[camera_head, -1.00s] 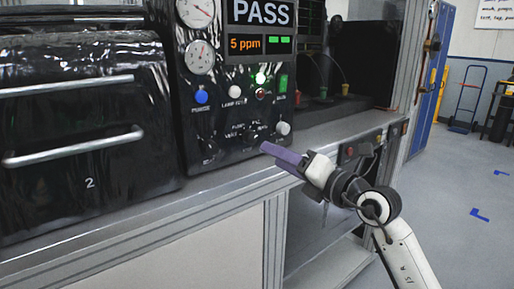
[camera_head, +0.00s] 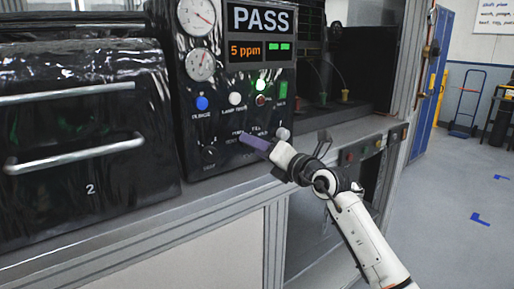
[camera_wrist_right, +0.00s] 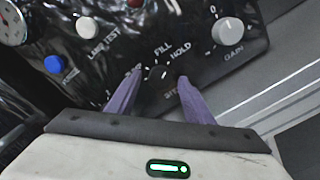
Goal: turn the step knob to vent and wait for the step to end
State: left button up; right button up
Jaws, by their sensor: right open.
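The step knob (camera_wrist_right: 158,74) is small and black on the dark control panel (camera_head: 225,100), with FILL and HOLD readable near it in the right wrist view. Its pointer setting is too small to tell. My right gripper (camera_wrist_right: 160,82) is open, its two purple fingers on either side of the knob, the tips close to the panel. Whether they touch the knob I cannot tell. In the head view the right gripper (camera_head: 245,138) reaches the lower panel and largely hides the knob. The display (camera_head: 259,33) reads PASS and 5 ppm. My left gripper is not in view.
Near the knob are the white gain knob (camera_wrist_right: 228,31), the blue purge button (camera_head: 201,103) and the white lamp test button (camera_head: 235,98). A black chamber with bar handles (camera_head: 75,155) stands left. The metal ledge (camera_head: 225,183) runs below the panel.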

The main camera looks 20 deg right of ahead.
jog(key=c, duration=1)
jog(key=shift+c, duration=0.2)
